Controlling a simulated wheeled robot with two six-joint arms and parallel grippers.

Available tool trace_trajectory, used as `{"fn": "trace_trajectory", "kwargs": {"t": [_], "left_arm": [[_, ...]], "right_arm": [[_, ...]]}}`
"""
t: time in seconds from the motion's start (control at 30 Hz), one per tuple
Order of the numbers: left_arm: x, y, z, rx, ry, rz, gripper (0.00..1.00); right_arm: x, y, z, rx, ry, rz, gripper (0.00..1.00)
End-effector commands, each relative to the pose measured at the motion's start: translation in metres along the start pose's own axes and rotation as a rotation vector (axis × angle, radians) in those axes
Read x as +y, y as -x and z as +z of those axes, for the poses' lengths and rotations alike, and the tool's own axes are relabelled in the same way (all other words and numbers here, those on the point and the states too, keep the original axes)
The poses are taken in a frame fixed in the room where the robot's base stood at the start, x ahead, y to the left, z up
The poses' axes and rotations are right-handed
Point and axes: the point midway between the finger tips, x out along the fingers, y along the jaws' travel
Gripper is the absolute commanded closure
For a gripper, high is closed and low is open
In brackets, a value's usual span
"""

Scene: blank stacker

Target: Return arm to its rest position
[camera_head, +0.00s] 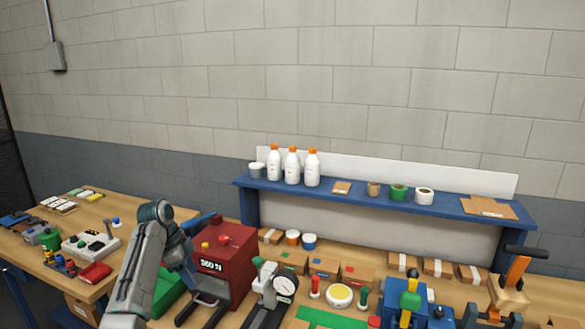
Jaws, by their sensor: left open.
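My left arm (150,250) comes up from the bottom left, bends at a grey elbow joint and runs down toward the bench. My left gripper (202,306) is low in front of the red machine (228,250) with a numeric display. Its dark fingers are apart, and nothing shows held between them. I cannot tell whether it touches the machine. My right gripper is not in view.
A dial gauge stand (283,288), a blue machine (405,300) and an orange clamp (518,270) crowd the front bench. A blue shelf (330,194) holds white bottles (292,166) and tape rolls. A side bench (60,222) with small items stands left.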

Motion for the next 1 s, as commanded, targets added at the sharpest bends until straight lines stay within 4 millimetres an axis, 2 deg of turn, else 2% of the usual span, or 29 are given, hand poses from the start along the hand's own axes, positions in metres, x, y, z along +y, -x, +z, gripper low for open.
{"fn": "trace_trajectory", "kwargs": {"t": [0.03,0.17,0.27,0.4,0.5,0.6,0.73,0.87,1.0], "left_arm": [[0.008,-0.017,0.007,-0.012,0.030,-0.005,0.48],[0.036,-0.060,0.029,-0.047,0.137,-0.037,0.48],[0.066,-0.094,0.048,-0.074,0.236,-0.073,0.48],[0.113,-0.133,0.074,-0.102,0.372,-0.127,0.48],[0.151,-0.155,0.091,-0.116,0.466,-0.167,0.48],[0.192,-0.171,0.107,-0.124,0.559,-0.208,0.48],[0.247,-0.182,0.125,-0.126,0.678,-0.263,0.48],[0.303,-0.183,0.140,-0.118,0.794,-0.318,0.48],[0.357,-0.174,0.151,-0.101,0.907,-0.372,0.48]], "right_arm": [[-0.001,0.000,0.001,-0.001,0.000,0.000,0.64],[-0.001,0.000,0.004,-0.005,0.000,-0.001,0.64],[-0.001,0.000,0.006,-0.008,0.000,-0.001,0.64],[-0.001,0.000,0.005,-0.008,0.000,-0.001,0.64],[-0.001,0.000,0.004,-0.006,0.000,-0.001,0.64],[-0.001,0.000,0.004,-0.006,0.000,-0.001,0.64],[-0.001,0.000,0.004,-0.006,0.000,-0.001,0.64],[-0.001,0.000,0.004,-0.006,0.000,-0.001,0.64],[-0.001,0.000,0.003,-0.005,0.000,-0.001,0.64]]}}
